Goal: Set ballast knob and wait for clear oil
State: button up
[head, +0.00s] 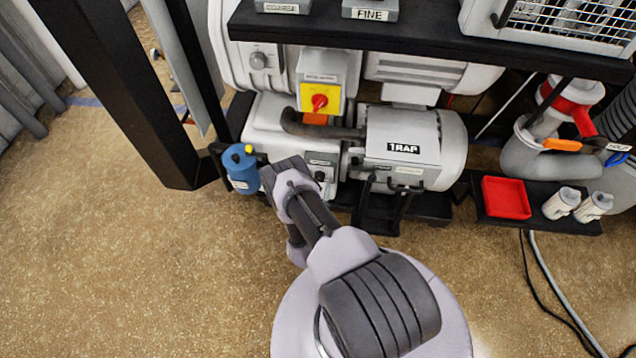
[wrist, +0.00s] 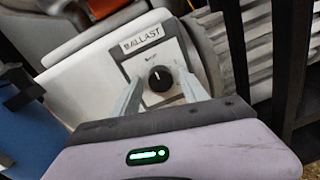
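The ballast knob (wrist: 160,78) is a black round dial with a white pointer line aimed roughly upward in the wrist view. It sits on a grey plate labelled BALLAST (wrist: 142,39). In the head view the plate (head: 322,159) is on the pump front, below the pipe. My gripper (wrist: 162,76) is open, with its two fingers on either side of the knob and gaps visible between them and it. Whether the tips reach the knob's depth is unclear. In the head view my arm partly covers this area. I cannot make out an oil window or the oil's colour.
A yellow switch plate with a red knob (head: 319,101) is above. The floor at left is clear.

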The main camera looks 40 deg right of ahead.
grip_shut()
